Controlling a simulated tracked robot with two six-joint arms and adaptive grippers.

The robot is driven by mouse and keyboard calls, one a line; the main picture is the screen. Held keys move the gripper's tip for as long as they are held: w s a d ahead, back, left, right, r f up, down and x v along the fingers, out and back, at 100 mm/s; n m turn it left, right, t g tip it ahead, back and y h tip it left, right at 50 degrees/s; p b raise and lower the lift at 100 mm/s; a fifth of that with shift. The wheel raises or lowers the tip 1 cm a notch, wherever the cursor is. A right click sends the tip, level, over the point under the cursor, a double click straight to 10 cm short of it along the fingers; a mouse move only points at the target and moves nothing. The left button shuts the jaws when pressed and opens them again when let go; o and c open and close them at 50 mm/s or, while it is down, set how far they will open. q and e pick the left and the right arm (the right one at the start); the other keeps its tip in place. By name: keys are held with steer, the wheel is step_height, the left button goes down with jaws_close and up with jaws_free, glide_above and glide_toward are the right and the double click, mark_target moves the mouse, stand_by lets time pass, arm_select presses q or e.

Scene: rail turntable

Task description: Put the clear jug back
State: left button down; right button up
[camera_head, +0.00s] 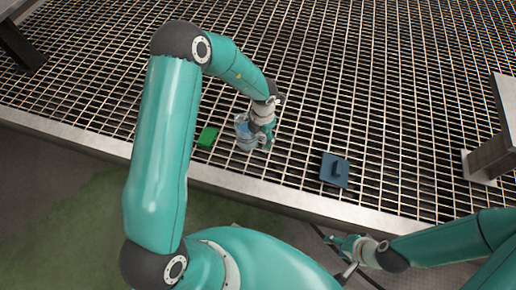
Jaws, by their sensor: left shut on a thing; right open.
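The clear jug (243,143) is on or just above the metal grating, near its front edge; I cannot tell whether it touches. My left gripper (262,138) is shut on the jug from its right side and partly hides it. My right gripper (345,243) is open and empty, low in front of the grating's edge, well away from the jug.
A green block (208,137) lies just left of the jug. A dark blue plate with a raised grip (335,170) lies to the right on the grating (400,90). A grey metal post (490,158) stands at the far right. The grating behind the jug is clear.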

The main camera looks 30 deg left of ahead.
arm_select(q)
step_height(320, 180, down, 8)
steer(key=b, duration=0.2)
steer(key=shift+f, duration=0.1)
stand_by(0.3)
steer(key=shift+c, duration=1.4)
jaws_free()
